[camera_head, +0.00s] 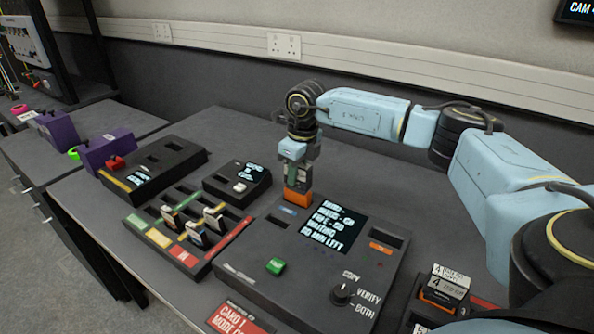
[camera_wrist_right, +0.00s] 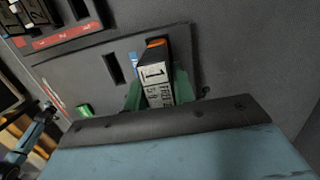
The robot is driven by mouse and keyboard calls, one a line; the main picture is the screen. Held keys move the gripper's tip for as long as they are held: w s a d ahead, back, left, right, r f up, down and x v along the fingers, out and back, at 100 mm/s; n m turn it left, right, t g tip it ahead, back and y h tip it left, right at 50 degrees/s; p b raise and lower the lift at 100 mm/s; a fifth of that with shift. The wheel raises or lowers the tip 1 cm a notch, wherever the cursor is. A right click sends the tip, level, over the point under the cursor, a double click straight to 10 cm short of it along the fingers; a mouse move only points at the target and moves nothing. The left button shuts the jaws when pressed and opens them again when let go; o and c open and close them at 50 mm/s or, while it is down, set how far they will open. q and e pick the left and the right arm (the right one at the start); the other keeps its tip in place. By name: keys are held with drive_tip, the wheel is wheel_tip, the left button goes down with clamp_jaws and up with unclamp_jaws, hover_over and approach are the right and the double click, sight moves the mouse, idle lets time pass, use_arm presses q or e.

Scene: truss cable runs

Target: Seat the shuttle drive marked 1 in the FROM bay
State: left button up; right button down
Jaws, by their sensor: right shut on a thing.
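My right gripper (camera_head: 297,180) is shut on a drive with an orange end (camera_head: 298,197). It holds it upright at the back left corner of the dark console (camera_head: 235,262), beside a small blue label (camera_head: 288,210). In the right wrist view the drive's white face (camera_wrist_right: 158,85) reads 1, between the green fingers of the right gripper (camera_wrist_right: 158,95). A dark slot (camera_wrist_right: 113,68) shows left of the drive, with the blue label (camera_wrist_right: 134,60) between them. I cannot tell whether the drive's lower end is inside a bay. My left gripper is not in view.
The console has a lit screen (camera_head: 334,229), an orange-labelled bay (camera_head: 382,246), a green button (camera_head: 275,266) and a knob (camera_head: 343,292). A rack (camera_head: 142,222) with several drives stands left. A drive marked 4 (camera_head: 449,284) stands at lower right.

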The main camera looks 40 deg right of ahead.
sight(298, 182)
drive_tip(key=shift+f+b, duration=0.45)
drive_tip(key=shift+f, duration=0.9)
idle(0.8)
drive_tip(key=shift+d+f, duration=0.1)
drive_tip(key=shift+f, duration=0.15)
drive_tip(key=c, duration=0.8)
unclamp_jaws()
drive_tip(key=shift+f, duration=0.1)
drive_tip(key=shift+o, duration=0.2)
